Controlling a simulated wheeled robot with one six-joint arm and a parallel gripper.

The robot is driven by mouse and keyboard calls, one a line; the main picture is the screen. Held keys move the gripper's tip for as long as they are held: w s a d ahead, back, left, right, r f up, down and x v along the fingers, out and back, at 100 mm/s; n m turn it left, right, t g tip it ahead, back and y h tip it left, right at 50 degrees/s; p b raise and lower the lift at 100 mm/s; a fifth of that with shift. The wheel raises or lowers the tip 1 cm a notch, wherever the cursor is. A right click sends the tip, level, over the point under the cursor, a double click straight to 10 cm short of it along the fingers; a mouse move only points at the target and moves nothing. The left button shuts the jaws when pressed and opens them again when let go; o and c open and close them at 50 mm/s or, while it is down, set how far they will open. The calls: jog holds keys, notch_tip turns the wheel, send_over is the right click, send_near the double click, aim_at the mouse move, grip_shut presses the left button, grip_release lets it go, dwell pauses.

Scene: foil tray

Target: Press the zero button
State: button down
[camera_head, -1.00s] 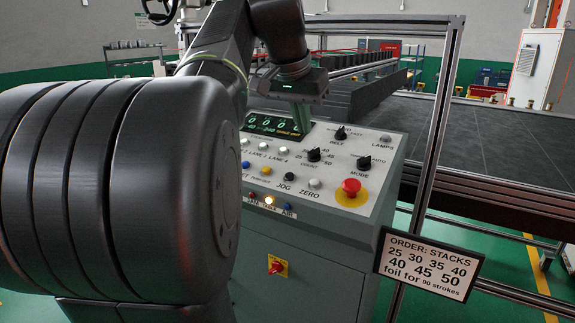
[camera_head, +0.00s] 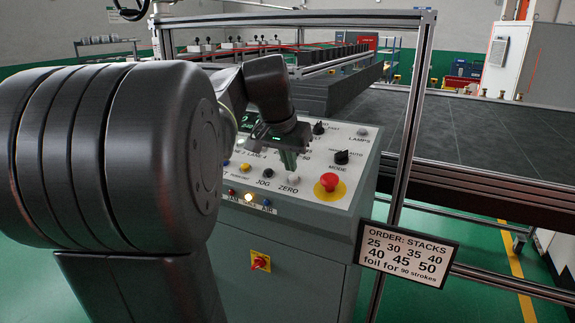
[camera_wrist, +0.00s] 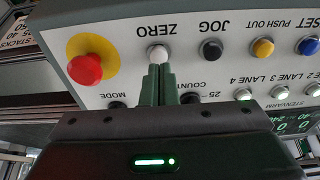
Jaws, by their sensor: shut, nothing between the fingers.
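The ZERO button (camera_wrist: 158,53) is a small white round button on the sloped control panel. In the wrist view it stands right at the tips of my gripper (camera_wrist: 159,68), whose green fingers are closed together with nothing between them. In the head view the ZERO button (camera_head: 293,181) shows just below and right of my gripper (camera_head: 289,168). The fingers point down at the panel; I cannot tell whether they touch the button.
The black JOG button (camera_wrist: 210,49) is right beside ZERO in the wrist view. A red emergency stop (camera_wrist: 85,69) on a yellow disc is on the other side. The MODE knob (camera_head: 341,157) lies behind it. A metal frame post (camera_head: 405,130) stands right of the panel.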

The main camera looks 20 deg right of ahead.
jog(key=shift+x, duration=0.95)
